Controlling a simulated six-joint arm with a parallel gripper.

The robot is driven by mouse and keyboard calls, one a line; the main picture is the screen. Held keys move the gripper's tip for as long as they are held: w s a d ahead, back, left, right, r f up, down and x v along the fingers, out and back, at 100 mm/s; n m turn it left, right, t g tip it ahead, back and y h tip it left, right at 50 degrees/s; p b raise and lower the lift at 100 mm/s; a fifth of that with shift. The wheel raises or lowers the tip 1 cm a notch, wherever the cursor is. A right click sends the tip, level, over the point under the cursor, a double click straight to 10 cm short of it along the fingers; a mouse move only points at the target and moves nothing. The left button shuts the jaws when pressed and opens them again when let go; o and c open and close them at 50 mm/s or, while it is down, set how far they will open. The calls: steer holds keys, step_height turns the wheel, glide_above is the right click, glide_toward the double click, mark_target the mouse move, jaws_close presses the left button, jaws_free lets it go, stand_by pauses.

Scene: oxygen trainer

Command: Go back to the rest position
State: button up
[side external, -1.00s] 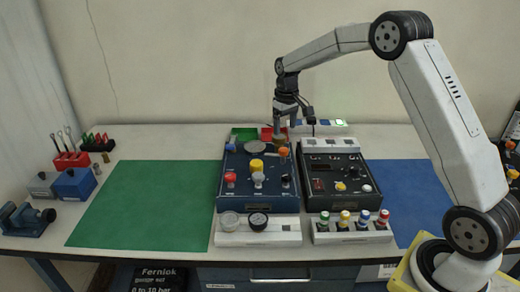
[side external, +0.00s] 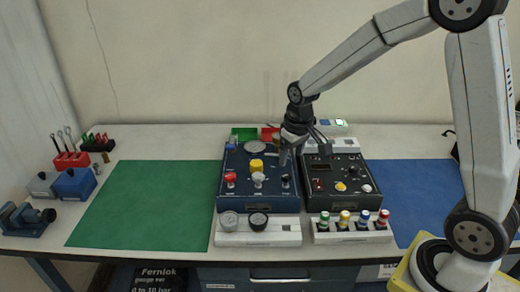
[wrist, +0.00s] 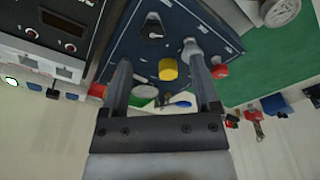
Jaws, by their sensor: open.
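My gripper (side external: 287,160) hangs over the right side of the blue panel (side external: 232,205) in the side view, near the gap to the black panel. In the wrist view my gripper (wrist: 158,68) shows two grey fingers spread apart with nothing held between them. A yellow knob (wrist: 168,69) on the blue panel appears beyond the gap. A red knob (wrist: 220,71) and a pale knob (wrist: 190,47) lie near the right finger. My gripper hides part of the panel's upper right in the side view, and I cannot tell its exact height.
The black panel (side external: 340,176) stands right of the blue one. White trays with gauges (side external: 258,221) and coloured cylinders (side external: 345,217) sit in front. Green (side external: 140,205) and blue (side external: 420,190) mats lie mostly clear. Tools and a vise (side external: 28,220) are at the left.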

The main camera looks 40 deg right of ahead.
steer(key=s+a+f, duration=0.1)
steer(key=s+a, duration=0.1)
steer(key=s, duration=0.4)
steer(key=s+a+f+t, duration=0.1)
steer(key=s+a, duration=0.2)
steer(key=s, duration=0.4)
steer(key=shift+s+a+f+n, duration=0.2)
steer(key=shift+f+n, duration=0.05)
steer(key=shift+n, duration=0.05)
